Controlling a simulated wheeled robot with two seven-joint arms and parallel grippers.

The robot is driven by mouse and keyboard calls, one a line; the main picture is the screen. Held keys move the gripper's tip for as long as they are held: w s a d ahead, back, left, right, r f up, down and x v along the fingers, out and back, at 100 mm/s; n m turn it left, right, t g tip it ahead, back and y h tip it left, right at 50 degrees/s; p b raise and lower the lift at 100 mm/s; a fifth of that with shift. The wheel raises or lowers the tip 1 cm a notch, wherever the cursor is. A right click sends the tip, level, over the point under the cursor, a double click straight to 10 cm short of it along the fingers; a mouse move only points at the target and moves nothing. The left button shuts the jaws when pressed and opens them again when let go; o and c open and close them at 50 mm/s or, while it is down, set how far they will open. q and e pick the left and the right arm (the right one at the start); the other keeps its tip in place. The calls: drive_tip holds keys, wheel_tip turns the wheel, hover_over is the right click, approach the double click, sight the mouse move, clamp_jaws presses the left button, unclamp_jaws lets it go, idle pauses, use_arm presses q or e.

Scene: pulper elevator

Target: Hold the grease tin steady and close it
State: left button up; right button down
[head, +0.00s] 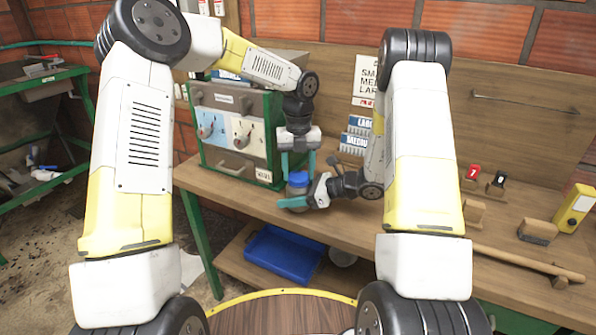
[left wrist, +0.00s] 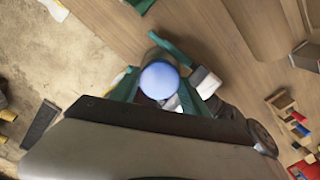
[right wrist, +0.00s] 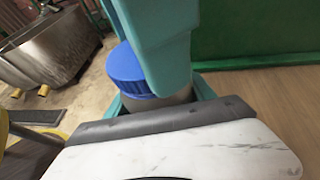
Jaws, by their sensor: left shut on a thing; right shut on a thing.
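The grease tin (right wrist: 172,97) is a grey cylinder at the front edge of the bench, with a blue lid (right wrist: 127,70) at its top. In the head view the lid (head: 298,179) sits directly above the tin; I cannot tell if it is fully seated. My left gripper (head: 298,166) comes down from above, its teal fingers shut around the lid. In the left wrist view the round blue lid (left wrist: 160,80) lies between the fingers. My right gripper (head: 300,201) reaches in from the right, low down, shut on the tin's body. The fingers partly hide the tin.
A green cabinet (head: 235,168) with dials stands close behind and left of the tin on the wooden bench (head: 235,192). A blue tray (head: 283,255) sits on the shelf below. A brush (head: 537,231), a wooden handle (head: 520,262) and a yellow device (head: 574,208) lie to the right.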

use_arm(q)
drive_tip(key=m, duration=1)
drive_tip(key=shift+d, duration=0.1)
drive_tip(key=o, duration=1.4)
drive_tip(key=shift+r, duration=2.25)
